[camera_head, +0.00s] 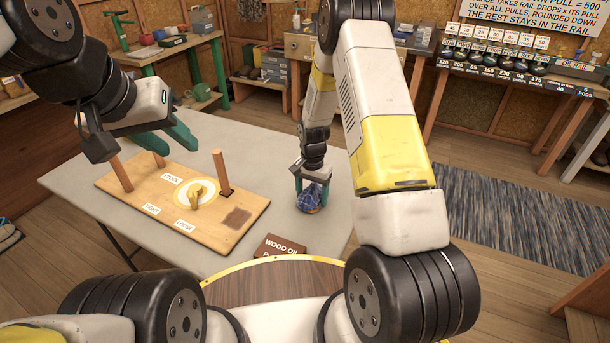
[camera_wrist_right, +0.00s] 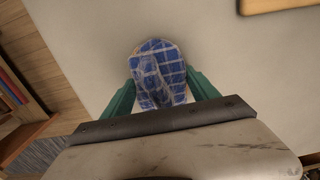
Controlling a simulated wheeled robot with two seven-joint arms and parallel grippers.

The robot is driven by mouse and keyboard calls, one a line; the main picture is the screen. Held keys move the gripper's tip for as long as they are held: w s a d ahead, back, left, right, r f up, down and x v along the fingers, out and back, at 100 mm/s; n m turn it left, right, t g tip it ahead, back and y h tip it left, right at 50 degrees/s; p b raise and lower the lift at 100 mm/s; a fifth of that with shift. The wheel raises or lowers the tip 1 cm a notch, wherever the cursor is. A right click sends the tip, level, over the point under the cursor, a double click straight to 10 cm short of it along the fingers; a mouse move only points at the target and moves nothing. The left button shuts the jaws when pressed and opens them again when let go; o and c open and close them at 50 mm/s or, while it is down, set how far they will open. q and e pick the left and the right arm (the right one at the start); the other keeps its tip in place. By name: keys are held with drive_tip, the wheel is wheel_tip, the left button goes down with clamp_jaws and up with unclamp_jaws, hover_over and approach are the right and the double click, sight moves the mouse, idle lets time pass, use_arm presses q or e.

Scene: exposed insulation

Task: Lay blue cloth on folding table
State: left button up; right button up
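The blue cloth (camera_head: 311,197), a bunched plaid bundle with white lines, is at the right part of the grey folding table (camera_head: 262,152). In the right wrist view the cloth (camera_wrist_right: 158,72) lies between the fingers of my right gripper (camera_wrist_right: 160,85) and fills most of the gap. I cannot tell whether the fingers press on it or whether it rests on the tabletop. In the head view my right gripper (camera_head: 312,184) points down at the cloth. My left gripper (camera_head: 165,132) is above the far left of the table, its green fingers apart and empty.
A wooden board (camera_head: 150,190) with upright pegs, labels and a yellow-ringed disc fills the table's left part. A brown "WOOD OIL" sign (camera_head: 280,246) is at the near edge. A striped rug (camera_head: 520,225) lies on the floor right. Bare tabletop surrounds the cloth.

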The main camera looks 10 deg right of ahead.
sight(312, 187)
drive_tip(key=shift+o, duration=1.1)
drive_tip(key=shift+r, duration=0.2)
wheel_tip(312, 187, up, 12)
drive_tip(key=shift+f, duration=0.1)
drive_tip(key=s+r+n+t, duration=0.1)
drive_tip(key=s+r, duration=0.2)
drive_tip(key=r, duration=0.4)
drive_tip(key=s+d+r+n+t+y, duration=0.1)
drive_tip(key=s+r, duration=0.2)
drive_tip(key=r, duration=0.3)
drive_tip(key=s+r+n+t, duration=0.1)
drive_tip(key=s+r, duration=0.2)
drive_tip(key=r, duration=0.4)
drive_tip(key=s+r+n+t, duration=0.1)
drive_tip(key=s+r, duration=0.3)
drive_tip(key=s, duration=0.4)
drive_tip(key=s+r+n+t+y, duration=0.1)
drive_tip(key=s+r+n+t, duration=0.1)
drive_tip(key=s, duration=0.6)
drive_tip(key=shift+d+r+n, duration=0.15)
drive_tip(key=shift+r+n, duration=0.55)
drive_tip(key=shift+r, duration=0.15)
